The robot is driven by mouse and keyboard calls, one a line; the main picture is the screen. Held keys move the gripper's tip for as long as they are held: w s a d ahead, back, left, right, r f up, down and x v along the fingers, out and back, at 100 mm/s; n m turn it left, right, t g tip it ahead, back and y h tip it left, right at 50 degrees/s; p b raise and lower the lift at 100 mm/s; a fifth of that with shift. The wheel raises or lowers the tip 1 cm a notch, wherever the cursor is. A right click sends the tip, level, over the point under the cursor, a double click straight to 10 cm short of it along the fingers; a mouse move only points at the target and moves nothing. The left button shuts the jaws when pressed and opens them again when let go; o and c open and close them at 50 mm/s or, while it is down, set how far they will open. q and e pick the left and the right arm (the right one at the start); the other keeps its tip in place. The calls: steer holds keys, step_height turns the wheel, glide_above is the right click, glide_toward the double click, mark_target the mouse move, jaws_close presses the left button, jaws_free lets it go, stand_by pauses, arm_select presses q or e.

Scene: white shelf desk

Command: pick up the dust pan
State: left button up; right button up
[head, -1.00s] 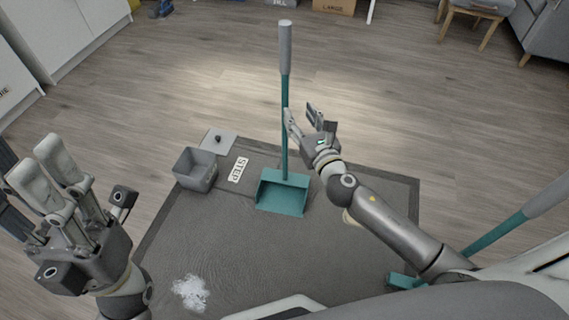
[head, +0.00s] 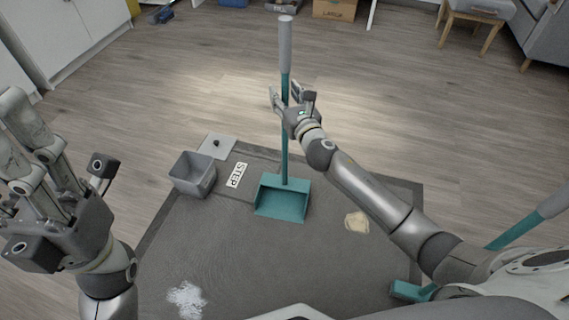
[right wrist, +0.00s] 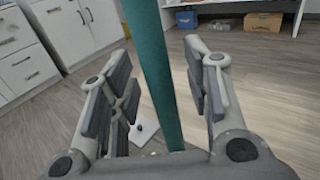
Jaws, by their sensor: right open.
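The dust pan (head: 282,198) stands on the grey mat, its teal scoop flat and its long teal pole with a grey grip (head: 285,45) upright. My right gripper (head: 284,92) is open, with its fingers on either side of the pole at about the upper part of the teal section. In the right wrist view the teal pole (right wrist: 157,70) runs between the two open fingers, and I see no finger closed on it. My left gripper (head: 15,120) is at the left, raised and apart from the dust pan, with its fingers spread.
A grey bin (head: 193,174) and its lid (head: 217,146) are left of the scoop. The mat (head: 240,250) has a white spill (head: 187,298) and a beige patch (head: 356,222). A teal broom (head: 520,225) is at the right.

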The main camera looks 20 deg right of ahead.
jaws_close()
stand_by(0.3)
steer(key=shift+r, duration=0.25)
